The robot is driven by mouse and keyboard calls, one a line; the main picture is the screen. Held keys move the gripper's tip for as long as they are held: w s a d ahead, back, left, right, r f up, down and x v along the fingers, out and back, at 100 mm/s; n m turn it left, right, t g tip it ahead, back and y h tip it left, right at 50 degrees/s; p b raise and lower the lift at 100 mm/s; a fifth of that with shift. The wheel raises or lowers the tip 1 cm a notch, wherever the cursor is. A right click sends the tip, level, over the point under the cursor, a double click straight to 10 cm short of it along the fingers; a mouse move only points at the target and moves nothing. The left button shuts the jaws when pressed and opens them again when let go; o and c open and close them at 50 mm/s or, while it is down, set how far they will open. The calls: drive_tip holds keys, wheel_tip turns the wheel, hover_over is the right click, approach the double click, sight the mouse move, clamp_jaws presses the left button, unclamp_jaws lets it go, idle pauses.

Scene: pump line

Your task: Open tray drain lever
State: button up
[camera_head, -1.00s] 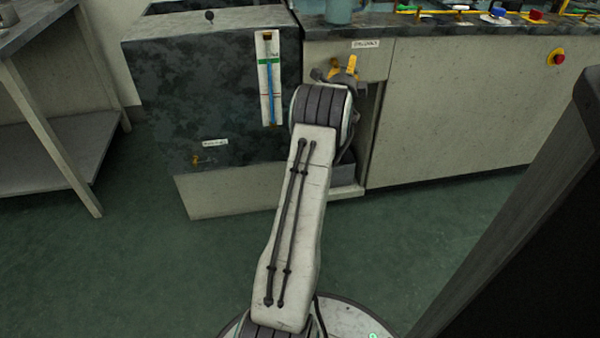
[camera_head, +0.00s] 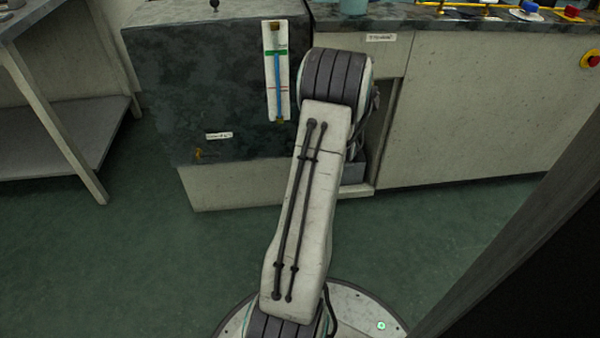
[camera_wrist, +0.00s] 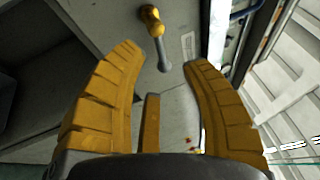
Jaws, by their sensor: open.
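In the wrist view a small lever (camera_wrist: 158,40) stands out from a pale panel, with a yellow-orange upper part and a grey lower end. A label plate is beside it on the right. My gripper (camera_wrist: 163,60) is open, its two yellow fingers spread on either side of the lever's lower end. I see no finger touching it. In the head view my arm hides the gripper and this lever. A white label (camera_head: 381,37) shows on the cabinet just right of my arm.
A dark speckled tank (camera_head: 210,85) with a blue level gauge (camera_head: 278,72) stands left of my arm. The pale cabinet (camera_head: 480,110) with an open recess is on the right. A dark panel (camera_head: 530,240) fills the lower right. A table (camera_head: 50,130) stands far left.

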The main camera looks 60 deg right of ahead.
drive_tip(key=a+f+n+g+y, duration=0.1)
drive_tip(key=a+f+n+y, duration=0.25)
drive_tip(key=f, duration=0.35)
drive_tip(key=a+f+n+y, duration=0.3)
drive_tip(key=f+n+y, duration=0.2)
drive_tip(key=f, duration=0.3)
drive_tip(key=w+a+f+n+y, duration=0.1)
drive_tip(key=a+n+y, duration=0.1)
drive_tip(key=a, duration=0.3)
drive_tip(key=w+a+f+n+g+y, duration=0.1)
drive_tip(key=a+n+y, duration=0.1)
drive_tip(key=a, duration=0.4)
drive_tip(key=w+a+f+n+y, duration=0.1)
drive_tip(key=w+a+n+y, duration=0.1)
drive_tip(key=a+n+y, duration=0.1)
drive_tip(key=shift+a+f+n+p, duration=0.25)
drive_tip(key=shift+a+n+p, duration=0.2)
drive_tip(key=shift+a, duration=0.85)
drive_tip(key=shift+w, duration=0.1)
